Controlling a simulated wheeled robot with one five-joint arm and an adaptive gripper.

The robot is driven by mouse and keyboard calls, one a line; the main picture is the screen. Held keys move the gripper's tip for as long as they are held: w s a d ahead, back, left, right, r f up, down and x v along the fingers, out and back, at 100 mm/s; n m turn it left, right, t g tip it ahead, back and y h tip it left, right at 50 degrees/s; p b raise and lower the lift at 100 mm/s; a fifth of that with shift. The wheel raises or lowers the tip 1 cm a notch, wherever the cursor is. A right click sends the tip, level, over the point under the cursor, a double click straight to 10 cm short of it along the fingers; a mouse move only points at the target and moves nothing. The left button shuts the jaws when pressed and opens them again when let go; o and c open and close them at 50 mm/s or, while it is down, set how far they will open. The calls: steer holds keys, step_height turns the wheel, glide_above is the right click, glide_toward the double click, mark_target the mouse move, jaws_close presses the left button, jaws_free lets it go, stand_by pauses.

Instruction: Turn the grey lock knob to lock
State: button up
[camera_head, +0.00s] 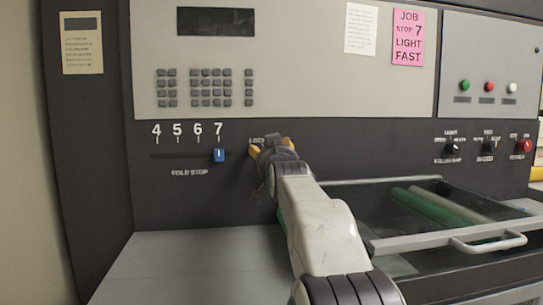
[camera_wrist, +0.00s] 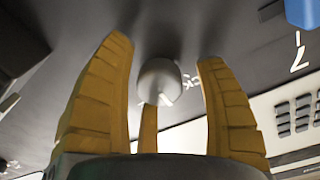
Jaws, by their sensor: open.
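The grey lock knob (camera_wrist: 159,82) is round and sticks out from the dark panel in the wrist view. My gripper (camera_wrist: 164,52) has its yellow fingers spread around it, with visible gaps to the left and right fingers. A further yellow finger shows behind or below the knob; I cannot tell if it touches. In the head view my gripper (camera_head: 270,150) is at the dark panel just under the "LOCK" label (camera_head: 257,141), part of which is covered. The knob itself is hidden there by my gripper and arm.
A blue fold stop slider (camera_head: 219,155) stands under 7, left of my gripper. A keypad (camera_head: 210,87) is above. A pink note (camera_head: 408,37) reads "JOB STOP 7 LIGHT FAST". Rotary knobs (camera_head: 452,147) and a tray handle (camera_head: 488,241) are at right. A bare grey surface (camera_head: 190,265) lies below.

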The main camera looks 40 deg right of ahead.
stand_by(0.3)
steer(key=c, duration=1.2)
steer(key=shift+f+n+b, duration=0.1)
steer(key=shift+n+b, duration=0.3)
steer(key=shift+n, duration=2.6)
steer(key=o, duration=0.8)
steer(key=shift+w, duration=0.15)
steer(key=o, duration=0.4)
